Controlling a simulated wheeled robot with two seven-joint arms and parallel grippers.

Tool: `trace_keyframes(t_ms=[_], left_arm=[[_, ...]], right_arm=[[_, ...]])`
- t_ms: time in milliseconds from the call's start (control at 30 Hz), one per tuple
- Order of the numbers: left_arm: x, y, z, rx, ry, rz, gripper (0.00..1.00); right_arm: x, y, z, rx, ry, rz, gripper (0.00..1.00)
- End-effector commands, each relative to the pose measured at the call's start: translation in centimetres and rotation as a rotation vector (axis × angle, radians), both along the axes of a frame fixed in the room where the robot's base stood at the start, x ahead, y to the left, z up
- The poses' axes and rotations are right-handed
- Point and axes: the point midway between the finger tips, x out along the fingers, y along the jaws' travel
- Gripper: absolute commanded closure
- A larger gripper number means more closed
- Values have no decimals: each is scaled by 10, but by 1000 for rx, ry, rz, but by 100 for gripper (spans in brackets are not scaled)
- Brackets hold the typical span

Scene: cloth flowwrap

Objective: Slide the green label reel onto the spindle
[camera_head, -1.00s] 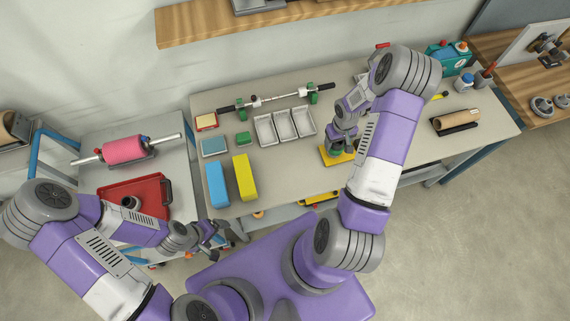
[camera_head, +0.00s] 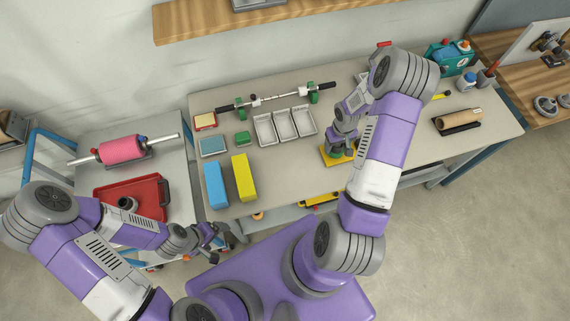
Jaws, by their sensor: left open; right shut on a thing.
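The green label reel (camera_head: 337,152) is at the front middle of the table, right at a yellow base (camera_head: 347,160). My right gripper (camera_head: 340,144) comes down over the reel from above and is shut on it. The spindle cannot be made out; the reel, gripper and wrist cover the middle of the yellow base. I cannot tell whether the reel is around a spindle or only above it. My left gripper (camera_head: 218,240) is open and empty, low in front of the table's left front corner, away from the reel.
Three metal trays (camera_head: 285,126), a roller bar (camera_head: 275,98) on green supports, and blue (camera_head: 216,185) and yellow (camera_head: 244,178) blocks lie left of the reel. A brown roll (camera_head: 457,119) lies right. A cart with a red tray (camera_head: 150,190) and pink roll (camera_head: 122,149) stands left.

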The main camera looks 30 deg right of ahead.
Motion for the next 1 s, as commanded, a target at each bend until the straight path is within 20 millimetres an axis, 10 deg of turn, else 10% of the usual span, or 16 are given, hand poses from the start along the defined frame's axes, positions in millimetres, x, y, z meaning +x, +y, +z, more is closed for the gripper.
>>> trace_keyframes(t_ms=[800, 833, 1000], left_arm=[[0, 0, -4, 0, 0, 0, 10], [0, 0, -4, 0, 0, 0, 10], [0, 0, -3, 0, 0, 0, 10]], right_arm=[[0, 0, -4, 0, 0, 0, 64], [0, 0, -4, 0, 0, 0, 33], [0, 0, -3, 0, 0, 0, 7]])
